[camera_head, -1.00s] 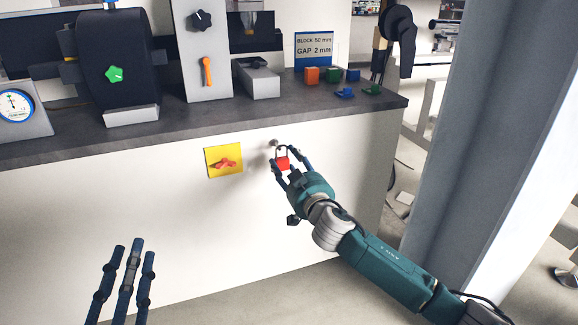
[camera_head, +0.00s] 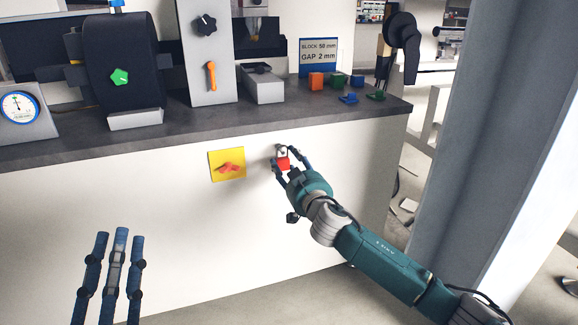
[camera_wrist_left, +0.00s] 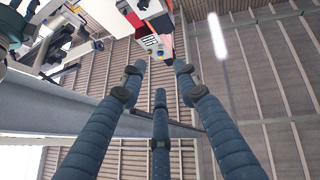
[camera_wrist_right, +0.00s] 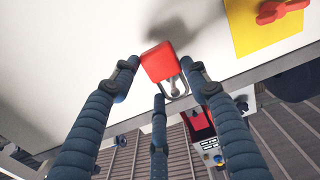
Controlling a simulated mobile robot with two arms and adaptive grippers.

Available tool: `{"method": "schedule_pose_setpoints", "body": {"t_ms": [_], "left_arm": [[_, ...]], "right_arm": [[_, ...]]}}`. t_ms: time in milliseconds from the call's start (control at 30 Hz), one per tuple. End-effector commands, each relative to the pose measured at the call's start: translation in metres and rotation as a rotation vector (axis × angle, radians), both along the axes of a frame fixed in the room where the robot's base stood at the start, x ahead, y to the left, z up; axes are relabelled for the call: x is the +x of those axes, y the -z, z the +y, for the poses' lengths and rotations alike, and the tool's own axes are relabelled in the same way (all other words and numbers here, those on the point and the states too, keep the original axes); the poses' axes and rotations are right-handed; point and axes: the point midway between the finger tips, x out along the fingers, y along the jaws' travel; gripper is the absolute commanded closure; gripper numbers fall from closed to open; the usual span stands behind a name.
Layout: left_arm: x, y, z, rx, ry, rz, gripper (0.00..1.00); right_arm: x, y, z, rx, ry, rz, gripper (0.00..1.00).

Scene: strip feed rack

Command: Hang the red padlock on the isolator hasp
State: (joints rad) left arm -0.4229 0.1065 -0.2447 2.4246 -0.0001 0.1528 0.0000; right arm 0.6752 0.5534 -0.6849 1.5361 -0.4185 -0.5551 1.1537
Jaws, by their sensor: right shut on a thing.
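The red padlock (camera_head: 283,164) is upright in my right gripper (camera_head: 282,168), in front of the white cabinet face. Its shackle points up and overlaps a small grey peg, apparently the hasp (camera_head: 282,153). The right wrist view shows the red body (camera_wrist_right: 160,62) between the fingertips and the peg (camera_wrist_right: 173,87) within the shackle's outline. I cannot tell whether the shackle is around the peg or only in front of it. The yellow isolator plate (camera_head: 213,168) with its red handle (camera_head: 229,167) is just left. My left gripper (camera_head: 117,237) is open and empty at lower left.
The dark worktop (camera_head: 190,122) above carries machines, a gauge (camera_head: 19,107), a blue sign (camera_head: 318,57) and several coloured blocks, including an orange one (camera_head: 316,79). A grey column (camera_head: 470,130) stands at right. The cabinet face below the plate is clear.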

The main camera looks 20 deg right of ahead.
Motion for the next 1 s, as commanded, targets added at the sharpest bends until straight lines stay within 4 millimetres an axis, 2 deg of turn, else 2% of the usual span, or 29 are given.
{"method": "schedule_pose_setpoints", "body": {"t_ms": [700, 1000], "left_arm": [[-0.027, -0.036, 0.003, -0.054, 0.012, -0.194, 0.69], [-0.038, -0.044, 0.004, -0.073, 0.018, -0.247, 0.69]], "right_arm": [[0.01, 0.007, 0.001, 0.002, -0.001, -0.001, 1.0], [0.012, 0.01, 0.0, 0.002, 0.001, 0.0, 1.0]]}}
